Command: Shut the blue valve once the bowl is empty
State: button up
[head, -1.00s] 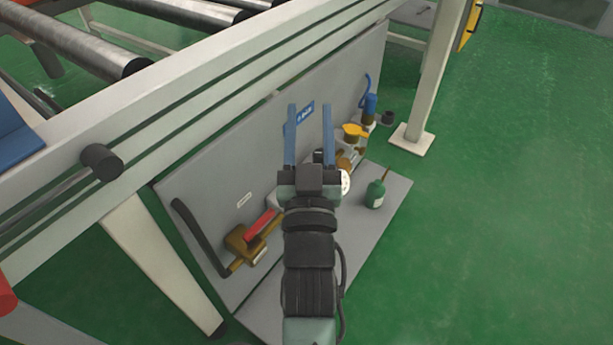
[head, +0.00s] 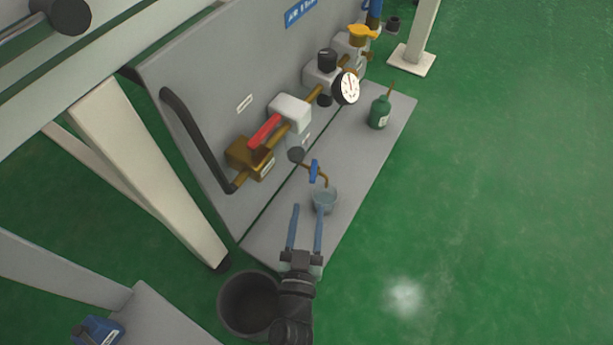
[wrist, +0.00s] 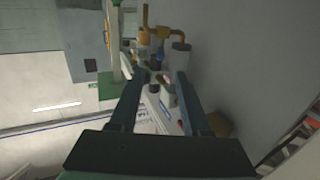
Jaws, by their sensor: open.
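The blue valve (head: 314,170) is a small lever on a thin brass spout, low in front of the panel's pipework. The clear bowl (head: 325,199) stands on the grey base plate right below the spout. It looks pale bluish; I cannot tell whether it holds liquid. My gripper (head: 307,206) is open with nothing held. Its two blue fingers point toward the bowl in the head view, the right fingertip overlapping the bowl's near side; I cannot tell whether they touch.
The panel carries a red-handled valve (head: 264,131), a round gauge (head: 347,88) and a yellow handle (head: 361,32). A green oil bottle (head: 379,112) stands on the grey plate (head: 372,153). A dark bucket (head: 226,305) sits beside my arm. Green floor at right is clear.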

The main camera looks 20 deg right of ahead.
aim_at(312, 182)
jog(key=b+x, duration=0.4)
jog(key=x, duration=0.6)
jog(key=shift+w+d+b, duration=0.1)
jog(key=shift+w+b, duration=0.1)
jog(key=shift+b, duration=0.15)
grip_shut()
jog(key=shift+r, duration=0.1)
